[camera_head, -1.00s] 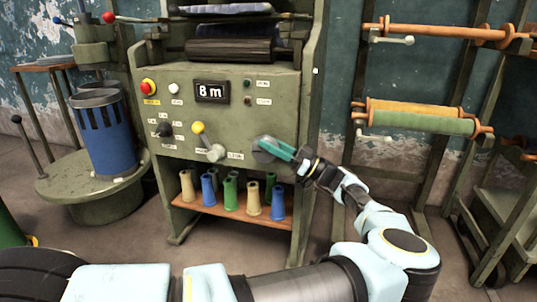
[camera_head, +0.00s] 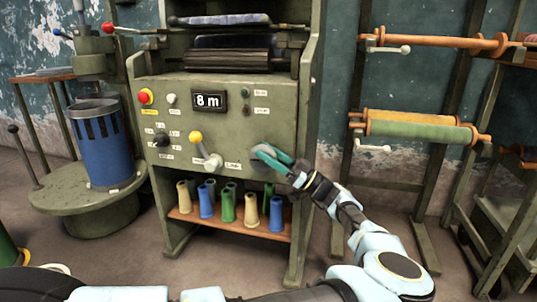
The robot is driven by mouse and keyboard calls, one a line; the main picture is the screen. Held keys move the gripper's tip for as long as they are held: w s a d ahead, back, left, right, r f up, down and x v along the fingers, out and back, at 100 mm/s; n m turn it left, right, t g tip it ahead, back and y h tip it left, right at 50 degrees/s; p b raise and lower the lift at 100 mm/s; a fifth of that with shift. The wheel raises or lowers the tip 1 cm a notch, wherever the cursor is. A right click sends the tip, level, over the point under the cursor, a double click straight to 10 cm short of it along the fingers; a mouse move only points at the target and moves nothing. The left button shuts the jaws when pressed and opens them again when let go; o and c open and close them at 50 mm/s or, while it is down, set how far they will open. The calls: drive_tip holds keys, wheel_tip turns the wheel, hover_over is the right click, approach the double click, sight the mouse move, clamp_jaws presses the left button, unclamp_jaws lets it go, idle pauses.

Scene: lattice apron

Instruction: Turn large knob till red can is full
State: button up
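A grey-green machine panel (camera_head: 180,125) stands in front of me, with a display (camera_head: 209,101) reading "8 m". A large grey round knob (camera_head: 259,163) is at the panel's lower right, partly hidden by my gripper. My gripper (camera_head: 268,155) has its teal fingers at this knob. I cannot tell whether they are closed on it. I see no red can. A blue can with dark slots near its top (camera_head: 104,150) stands upright on the round platform at left.
The panel also has a red button (camera_head: 146,96), a black knob (camera_head: 162,140) and a yellow-tipped lever (camera_head: 196,137). Several coloured spools stand on a shelf (camera_head: 187,214) below. A rack with rollers (camera_head: 420,130) stands at right. Bare floor shows between.

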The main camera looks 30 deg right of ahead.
drive_tip(key=shift+o, duration=0.5)
drive_tip(key=shift+s+d, duration=0.1)
drive_tip(key=v, duration=1)
drive_tip(key=shift+s+d+f, duration=0.2)
